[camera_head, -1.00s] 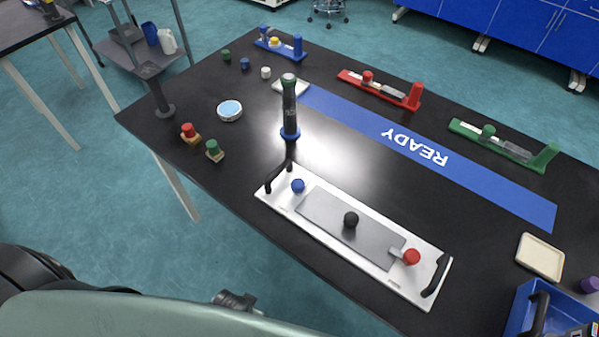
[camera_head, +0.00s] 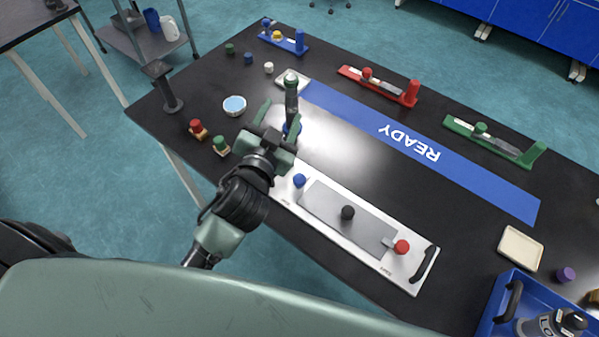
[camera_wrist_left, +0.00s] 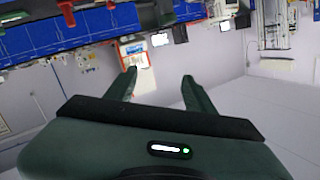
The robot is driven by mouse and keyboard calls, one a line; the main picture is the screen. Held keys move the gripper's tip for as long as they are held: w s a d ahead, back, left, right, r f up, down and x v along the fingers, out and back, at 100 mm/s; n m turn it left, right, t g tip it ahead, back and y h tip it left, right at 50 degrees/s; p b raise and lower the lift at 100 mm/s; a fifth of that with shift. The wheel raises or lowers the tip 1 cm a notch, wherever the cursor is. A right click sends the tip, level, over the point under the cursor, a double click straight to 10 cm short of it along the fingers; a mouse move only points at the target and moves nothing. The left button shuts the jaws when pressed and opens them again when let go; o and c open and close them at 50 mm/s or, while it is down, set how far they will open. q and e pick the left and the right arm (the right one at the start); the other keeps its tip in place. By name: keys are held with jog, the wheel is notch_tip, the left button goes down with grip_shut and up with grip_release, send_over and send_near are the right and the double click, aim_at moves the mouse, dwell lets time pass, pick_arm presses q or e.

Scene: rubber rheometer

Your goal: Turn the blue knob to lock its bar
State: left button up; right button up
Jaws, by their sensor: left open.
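The blue knob (camera_head: 299,180) sits at the left end of a white plate (camera_head: 408,281) on the black table. No bar beside it can be made out. A red knob (camera_head: 401,247) at the plate's right end has a small pale bar (camera_head: 387,242) reaching toward the grey plate (camera_head: 330,211) with a black knob (camera_head: 348,212). My left gripper (camera_head: 278,111) is open, above and left of the blue knob in the picture and apart from it. It covers the plate's left handle. In the left wrist view the open fingers (camera_wrist_left: 159,74) have nothing between them.
Red (camera_head: 197,127) and green (camera_head: 221,143) knobbed blocks and a round dish (camera_head: 235,105) lie to the left. A blue tray (camera_head: 490,320) is at right. The READY strip (camera_head: 450,170) is clear.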

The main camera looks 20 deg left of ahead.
pick_arm(q)
jog(key=w+d+r+m+t+h, duration=0.35)
jog(key=d+r+m+h, duration=0.35)
jog(key=d+r, duration=0.3)
jog(key=s+d+m+g+h, duration=0.3)
jog(key=d+m+g+h, duration=0.3)
jog(key=d+m+h, duration=0.55)
jog(key=s+d+f+m+g+y, duration=0.1)
jog(key=s+d+f+m+g, duration=0.3)
jog(key=f+m+g, duration=0.45)
jog(key=g+y, duration=0.6)
jog(key=y, duration=1)
send_over(299, 178)
notch_tip(299, 178, down, 16)
jog(key=shift+d+f, duration=0.1)
jog(key=shift+f, duration=0.2)
notch_tip(299, 178, down, 7)
jog(key=shift+f+p, duration=0.1)
jog(key=shift+p, duration=0.9)
